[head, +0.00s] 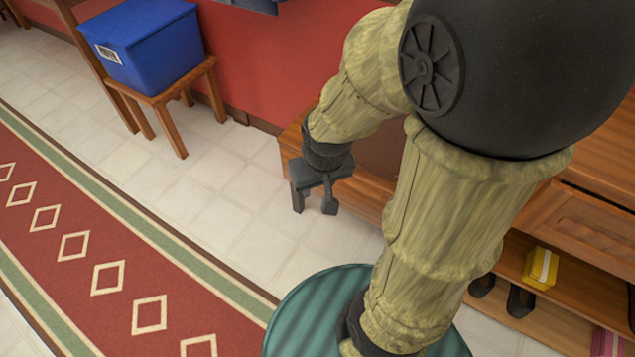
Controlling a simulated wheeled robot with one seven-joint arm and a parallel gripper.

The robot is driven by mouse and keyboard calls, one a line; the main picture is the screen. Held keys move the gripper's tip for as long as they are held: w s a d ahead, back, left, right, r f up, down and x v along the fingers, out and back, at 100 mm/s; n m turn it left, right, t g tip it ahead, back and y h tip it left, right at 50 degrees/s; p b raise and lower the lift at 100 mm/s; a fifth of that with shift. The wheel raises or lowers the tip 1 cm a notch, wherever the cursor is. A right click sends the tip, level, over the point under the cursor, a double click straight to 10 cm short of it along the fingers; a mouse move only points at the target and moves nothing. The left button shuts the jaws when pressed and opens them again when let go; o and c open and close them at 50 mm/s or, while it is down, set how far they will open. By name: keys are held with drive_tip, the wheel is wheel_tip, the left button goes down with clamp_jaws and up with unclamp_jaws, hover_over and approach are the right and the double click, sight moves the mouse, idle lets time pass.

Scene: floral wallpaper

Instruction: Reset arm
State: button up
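My gripper (314,205) is at the end of my bent arm, near the middle of the head view. Its two dark fingers point down and stand apart, with nothing visible between them. It hangs in front of the left end of a wooden bench, over the pale tiled floor as seen here. My arm covers part of the bench and the wall behind it.
A blue bin (150,45) sits on a small wooden stool (170,98) at the upper left. A wooden cabinet (590,235) stands at right, with a yellow box (540,268) and dark shoes (520,301) low down. A red patterned rug (75,245) covers the left floor.

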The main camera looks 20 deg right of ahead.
drive_tip(key=w+p+v, duration=0.2)
drive_tip(key=p+v, duration=0.9)
drive_tip(key=p, duration=0.1)
drive_tip(key=w+r+p+v, duration=0.1)
drive_tip(key=w+p+v, duration=0.2)
drive_tip(key=p+v, duration=0.9)
drive_tip(key=w+p+v, duration=0.3)
drive_tip(key=p+v, duration=0.9)
drive_tip(key=shift+r, duration=0.6)
